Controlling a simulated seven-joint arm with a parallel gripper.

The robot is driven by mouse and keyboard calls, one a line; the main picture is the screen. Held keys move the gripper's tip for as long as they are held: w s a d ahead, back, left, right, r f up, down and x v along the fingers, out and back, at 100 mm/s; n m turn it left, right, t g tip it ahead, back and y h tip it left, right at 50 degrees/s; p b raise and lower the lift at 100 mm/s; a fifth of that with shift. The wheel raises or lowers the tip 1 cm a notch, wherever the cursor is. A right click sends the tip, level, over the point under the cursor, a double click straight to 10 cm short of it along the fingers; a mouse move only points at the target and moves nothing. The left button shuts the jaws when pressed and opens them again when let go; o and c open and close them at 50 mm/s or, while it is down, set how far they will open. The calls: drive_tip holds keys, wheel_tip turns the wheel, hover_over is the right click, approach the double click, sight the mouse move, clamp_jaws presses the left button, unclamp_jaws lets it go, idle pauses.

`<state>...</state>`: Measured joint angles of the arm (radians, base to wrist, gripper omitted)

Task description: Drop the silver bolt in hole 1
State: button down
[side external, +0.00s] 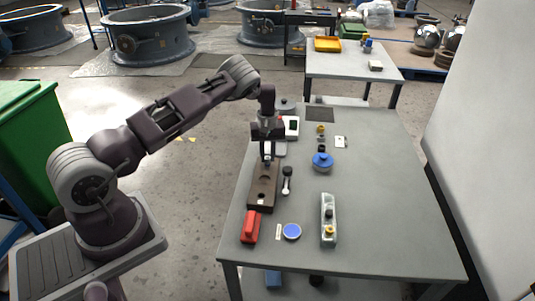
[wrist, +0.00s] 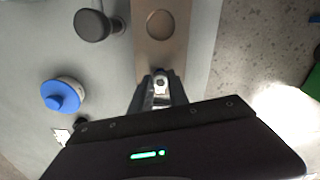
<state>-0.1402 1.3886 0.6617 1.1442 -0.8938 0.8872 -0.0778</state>
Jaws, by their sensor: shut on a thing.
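My gripper (side external: 267,155) points down over the far part of a brown block (side external: 261,202) on the grey table. In the wrist view my gripper (wrist: 160,88) is shut on a silver bolt (wrist: 161,84), whose pale rounded end shows between the fingers. A round hole (wrist: 159,24) in the brown block (wrist: 158,53) is in clear view, beyond the fingertips. It also shows in the side view as a hole (side external: 262,195). The part of the block under the gripper is hidden. I cannot tell the bolt's height above the block, nor read any hole number.
A black-knobbed part (side external: 287,181) stands close right of the block. A blue-topped round part (side external: 322,161) is further right. The table's right side is clear.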

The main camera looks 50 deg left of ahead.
drive_tip(key=shift+f, duration=0.25)
drive_tip(key=shift+f, duration=0.1)
drive_tip(key=shift+f, duration=0.25)
idle(0.4)
drive_tip(key=c, duration=0.8)
unclamp_jaws()
drive_tip(key=shift+r, duration=3.8)
